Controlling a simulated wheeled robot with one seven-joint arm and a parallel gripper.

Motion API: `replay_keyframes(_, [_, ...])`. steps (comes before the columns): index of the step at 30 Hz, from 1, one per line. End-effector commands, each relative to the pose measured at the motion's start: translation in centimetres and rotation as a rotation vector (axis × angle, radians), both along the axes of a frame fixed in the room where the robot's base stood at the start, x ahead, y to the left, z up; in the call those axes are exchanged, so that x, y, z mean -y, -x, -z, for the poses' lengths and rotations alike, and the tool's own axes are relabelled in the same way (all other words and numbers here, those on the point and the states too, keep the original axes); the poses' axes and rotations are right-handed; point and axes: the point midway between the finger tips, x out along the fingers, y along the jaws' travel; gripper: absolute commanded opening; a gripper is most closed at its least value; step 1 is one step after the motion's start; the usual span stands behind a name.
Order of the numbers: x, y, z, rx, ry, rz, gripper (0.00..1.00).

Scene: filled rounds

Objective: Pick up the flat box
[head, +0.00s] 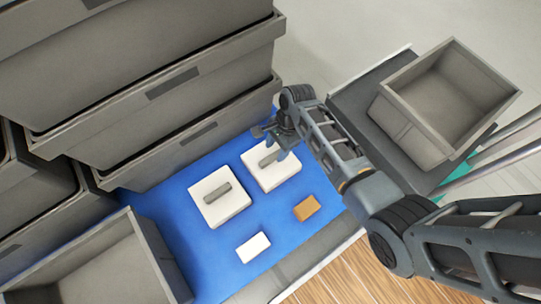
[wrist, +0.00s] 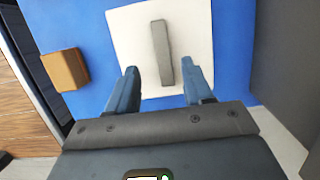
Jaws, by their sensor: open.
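Two flat white square boxes, each with a grey bar on top, lie on a blue surface in the head view: a farther one (head: 284,176) and a nearer one (head: 228,212). A small plain white flat box (head: 253,247) and a small brown box (head: 307,208) lie closer to the front. My gripper (head: 275,145) is over the farther white square box. In the wrist view, my open fingers (wrist: 158,78) point at that box (wrist: 128,30), with its grey bar (wrist: 161,50) between them. I cannot tell whether they touch it. The brown box (wrist: 66,70) is at left.
Large grey bins (head: 170,95) are stacked at the back left, and an open grey bin (head: 95,270) stands at the front left. Another open grey bin (head: 415,135) is at the right behind my arm. Blue surface (head: 185,230) is bare around the boxes.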

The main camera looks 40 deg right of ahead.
Motion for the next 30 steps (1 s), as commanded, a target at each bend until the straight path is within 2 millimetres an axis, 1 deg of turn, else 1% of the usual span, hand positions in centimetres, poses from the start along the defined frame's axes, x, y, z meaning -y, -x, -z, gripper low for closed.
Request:
replay_keyframes(5, [-0.4, -0.3, 1.9, 0.001, 0.0, -0.002, 0.51])
replay_keyframes(9, [-0.9, -0.6, 3.8, 0.001, 0.0, -0.002, 0.51])
replay_keyframes(12, [-1.2, -0.5, 4.7, 0.001, 0.001, -0.001, 0.51])
replay_keyframes(28, [-1.2, -0.5, 4.8, 0.002, 0.001, 0.0, 0.51])
replay_keyframes(30, [-1.2, -0.5, 4.8, 0.002, 0.001, 0.0, 0.44])
